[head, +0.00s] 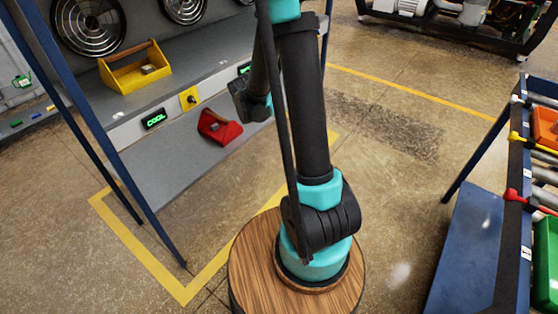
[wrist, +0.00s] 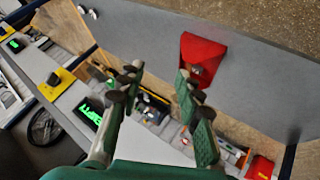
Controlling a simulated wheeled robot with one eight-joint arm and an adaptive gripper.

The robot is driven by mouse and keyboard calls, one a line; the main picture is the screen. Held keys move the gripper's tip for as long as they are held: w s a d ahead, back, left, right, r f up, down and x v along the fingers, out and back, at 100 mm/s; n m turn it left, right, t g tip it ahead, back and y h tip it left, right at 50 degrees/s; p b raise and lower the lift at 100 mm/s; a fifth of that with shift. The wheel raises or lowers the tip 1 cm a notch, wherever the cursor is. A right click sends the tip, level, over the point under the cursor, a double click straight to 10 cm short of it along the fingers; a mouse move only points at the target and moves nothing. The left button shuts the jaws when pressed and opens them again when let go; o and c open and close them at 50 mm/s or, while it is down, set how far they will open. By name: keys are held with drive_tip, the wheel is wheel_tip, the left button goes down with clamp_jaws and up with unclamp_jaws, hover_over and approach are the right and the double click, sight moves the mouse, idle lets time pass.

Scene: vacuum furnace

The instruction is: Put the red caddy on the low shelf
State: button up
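The red caddy (head: 219,128) is on the grey low shelf (head: 178,165), near its right part, under the upper shelf. Its handle and a small grey item inside show in the head view. In the wrist view the red caddy (wrist: 203,50) lies against the grey shelf surface (wrist: 130,28), just beyond the right finger. My gripper (wrist: 158,76) is open, with a clear gap between its green fingers and nothing between the tips. The right finger overlaps the caddy's lower edge in the picture; I cannot tell whether they touch. In the head view my arm hides the fingers.
A yellow caddy (head: 135,67) stands on the upper shelf (head: 200,75). A green COOL display (head: 154,118) and a yellow switch box (head: 189,98) are on its front. A blue rack (head: 480,240) with coloured bins stands at right. Blue shelf posts (head: 150,215) bound the shelf.

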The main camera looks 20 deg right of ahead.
drive_tip(key=s+d+m+g+y, duration=0.2)
drive_tip(key=s+m+g, duration=0.2)
drive_tip(key=s, duration=2.9)
drive_tip(key=shift+s+d+m+g, duration=0.3)
drive_tip(key=shift+m, duration=0.5)
